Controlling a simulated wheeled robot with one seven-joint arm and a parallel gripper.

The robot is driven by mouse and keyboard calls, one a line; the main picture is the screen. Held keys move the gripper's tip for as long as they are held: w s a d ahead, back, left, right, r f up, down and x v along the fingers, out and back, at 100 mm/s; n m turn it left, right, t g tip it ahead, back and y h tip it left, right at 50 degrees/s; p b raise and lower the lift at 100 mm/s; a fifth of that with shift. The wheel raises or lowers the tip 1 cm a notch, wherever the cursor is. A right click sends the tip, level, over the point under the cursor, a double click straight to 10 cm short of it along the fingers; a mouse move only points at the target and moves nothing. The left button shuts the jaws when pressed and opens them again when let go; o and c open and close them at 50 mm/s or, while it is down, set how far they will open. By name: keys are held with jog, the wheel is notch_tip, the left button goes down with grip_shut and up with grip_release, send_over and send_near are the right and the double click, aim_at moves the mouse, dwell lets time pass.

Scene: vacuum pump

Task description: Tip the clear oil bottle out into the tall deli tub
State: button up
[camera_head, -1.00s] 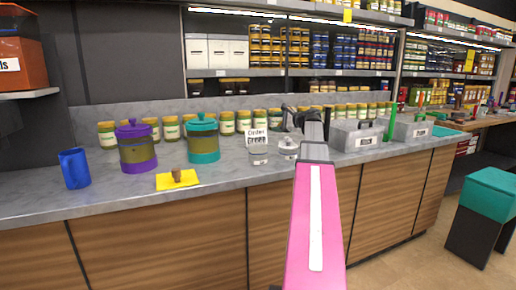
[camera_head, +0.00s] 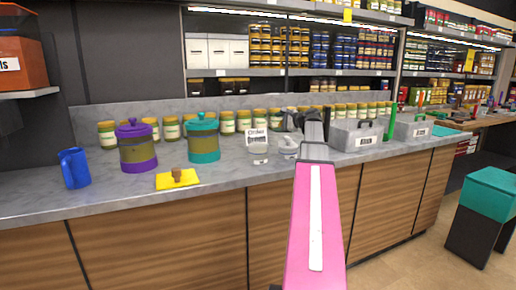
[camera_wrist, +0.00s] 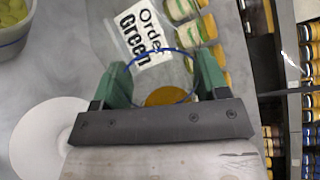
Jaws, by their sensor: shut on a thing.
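The tall clear deli tub (camera_head: 257,142), labelled "Order Green", stands on the counter in the head view. In the wrist view the tub (camera_wrist: 116,30) is just beyond my fingertips. My gripper (camera_wrist: 160,78) has green fingers shut on the clear oil bottle (camera_wrist: 160,63). The bottle shows as a see-through shape with a blue rim and amber inside. In the head view the bottle (camera_head: 288,146) appears tilted, just right of the tub. My pink arm and dark wrist partly hide that spot. I cannot tell whether oil is flowing.
Gold-lidded jars (camera_head: 228,122) line the back. Grey bins (camera_head: 357,135) are right. A white disc (camera_wrist: 40,140) lies left of my gripper.

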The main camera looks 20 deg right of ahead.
jog(key=shift+w+d+n+h, duration=0.15)
jog(key=shift+n+h, duration=0.15)
jog(key=shift+n, duration=0.2)
dwell(0.3)
jog(key=shift+s+a+r+n, duration=0.25)
jog(key=shift+a+n, duration=0.2)
jog(key=shift+n, duration=0.25)
dwell(0.5)
jog(key=shift+f+n+t+h+p, duration=0.4)
jog(key=shift+f+n+h+p, duration=0.1)
jog(key=shift+f+n+p, duration=0.15)
dwell(0.7)
jog(key=shift+s+a+r+n, duration=0.1)
jog(key=shift+r+n, duration=0.05)
jog(key=shift+n, duration=0.1)
dwell(0.3)
